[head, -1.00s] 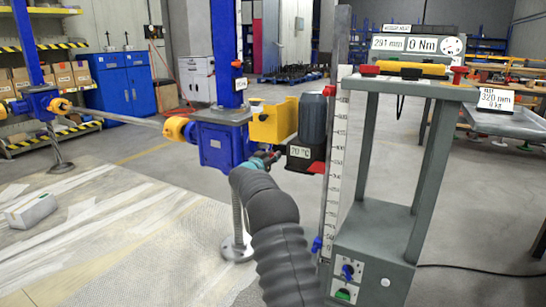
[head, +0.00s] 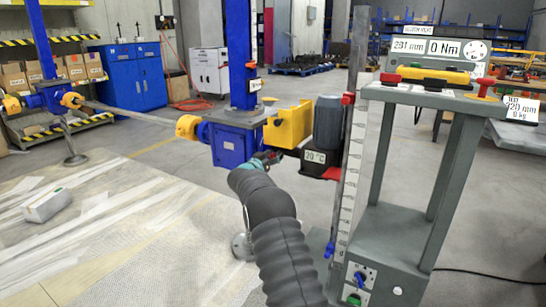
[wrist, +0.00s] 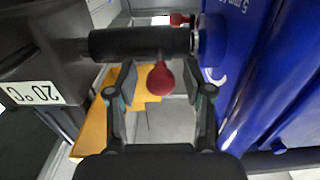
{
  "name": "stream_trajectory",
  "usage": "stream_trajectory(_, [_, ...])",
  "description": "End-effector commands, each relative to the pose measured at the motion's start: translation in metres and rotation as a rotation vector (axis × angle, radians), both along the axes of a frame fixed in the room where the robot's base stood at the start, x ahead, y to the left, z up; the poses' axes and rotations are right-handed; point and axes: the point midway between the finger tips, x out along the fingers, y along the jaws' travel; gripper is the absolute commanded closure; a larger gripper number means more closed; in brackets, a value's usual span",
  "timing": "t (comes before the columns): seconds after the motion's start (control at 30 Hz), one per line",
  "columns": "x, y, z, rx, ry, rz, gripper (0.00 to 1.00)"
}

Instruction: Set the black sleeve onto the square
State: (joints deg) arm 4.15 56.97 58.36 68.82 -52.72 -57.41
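The black sleeve (wrist: 140,43) lies level in the wrist view, between the dark motor housing (wrist: 40,60) at left and the blue gearbox (wrist: 255,85) at right. Its right end meets or nearly meets the gearbox's round blue boss (wrist: 210,40). I cannot see the square itself. A red teardrop knob (wrist: 160,78) hangs below the sleeve. My gripper (wrist: 160,93) is open, its fingers apart on either side of the knob with gaps. In the head view my gripper (head: 267,158) is beside the blue gearbox (head: 228,143), below the motor (head: 326,130); the sleeve is hidden there.
A yellow bracket (head: 290,125) sits between gearbox and motor. A scaled post (head: 350,170) and a grey stand (head: 385,240) with a yellow tool (head: 435,75) on top are at right. A shaft (head: 130,112) runs left to another blue jack (head: 48,98).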

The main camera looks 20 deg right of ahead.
Motion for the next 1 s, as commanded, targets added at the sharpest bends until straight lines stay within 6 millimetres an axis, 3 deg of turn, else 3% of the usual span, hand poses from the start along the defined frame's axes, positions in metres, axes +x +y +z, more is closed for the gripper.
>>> stream_trajectory(0.37, [-0.005, 0.008, 0.0, 0.0, 0.002, 0.002, 0.49])
stream_trajectory(0.8, [-0.054, 0.07, 0.0, 0.0, 0.001, 0.002, 0.49])
stream_trajectory(1.0, [-0.069, 0.089, 0.0, 0.0, 0.001, 0.001, 0.49])
